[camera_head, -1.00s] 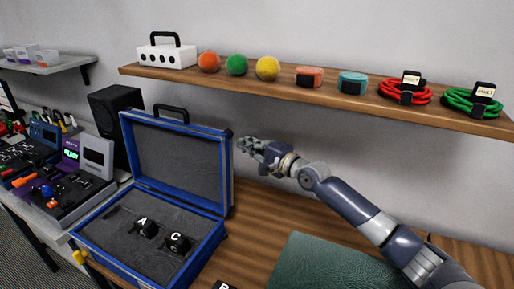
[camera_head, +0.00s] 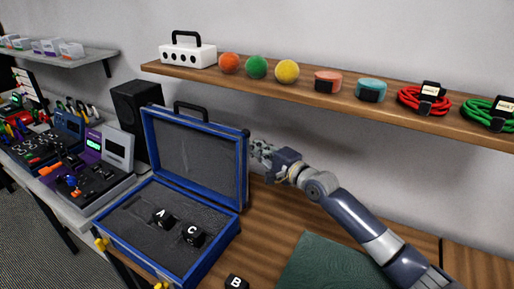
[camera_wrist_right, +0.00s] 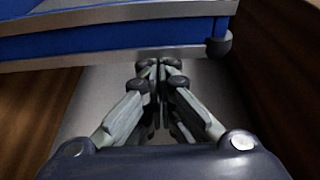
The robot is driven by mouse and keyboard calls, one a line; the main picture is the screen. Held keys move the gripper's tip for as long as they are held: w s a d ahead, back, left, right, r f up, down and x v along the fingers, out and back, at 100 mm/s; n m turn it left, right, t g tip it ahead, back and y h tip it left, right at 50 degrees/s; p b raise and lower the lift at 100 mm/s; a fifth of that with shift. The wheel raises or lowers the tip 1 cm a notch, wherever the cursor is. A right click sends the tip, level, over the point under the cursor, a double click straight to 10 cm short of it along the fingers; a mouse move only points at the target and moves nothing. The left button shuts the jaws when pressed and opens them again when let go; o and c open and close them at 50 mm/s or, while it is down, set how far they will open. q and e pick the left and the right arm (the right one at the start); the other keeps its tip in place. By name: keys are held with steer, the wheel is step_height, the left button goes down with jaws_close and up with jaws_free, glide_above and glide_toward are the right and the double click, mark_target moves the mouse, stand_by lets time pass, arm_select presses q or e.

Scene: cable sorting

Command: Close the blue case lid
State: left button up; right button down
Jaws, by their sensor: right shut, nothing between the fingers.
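The blue case (camera_head: 165,262) stands open on the wooden table, with dark foam inside. Its lid (camera_head: 243,178) is raised roughly upright at the back, with a black handle on top. Two black blocks marked A (camera_head: 162,217) and C (camera_head: 192,235) lie in the case. My right gripper (camera_head: 257,148) is shut and empty, just right of the lid's upper right edge. In the right wrist view the shut fingers (camera_wrist_right: 158,68) point at a blue, metal-edged part of the case (camera_wrist_right: 110,42) close ahead; I cannot tell whether they touch. My left gripper is not in view.
A shelf (camera_head: 300,92) above the table holds a white box, balls, tape rolls and cable coils. A black block marked B (camera_head: 236,282) and a green mat (camera_head: 335,265) lie right of the case. A black speaker (camera_head: 137,115) stands behind on the left.

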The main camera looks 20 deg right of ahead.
steer(key=s+a+r+n+t+p, duration=0.1)
steer(key=s+a+n+p, duration=0.3)
steer(key=s+a, duration=0.3)
steer(key=shift+s+a+r+n+y+p, duration=0.15)
steer(key=shift+s+a+n+y+p, duration=0.2)
steer(key=shift+a+p, duration=0.75)
steer(key=shift+a+b, duration=0.3)
steer(key=shift+b, duration=0.05)
steer(key=shift+w+r, duration=0.1)
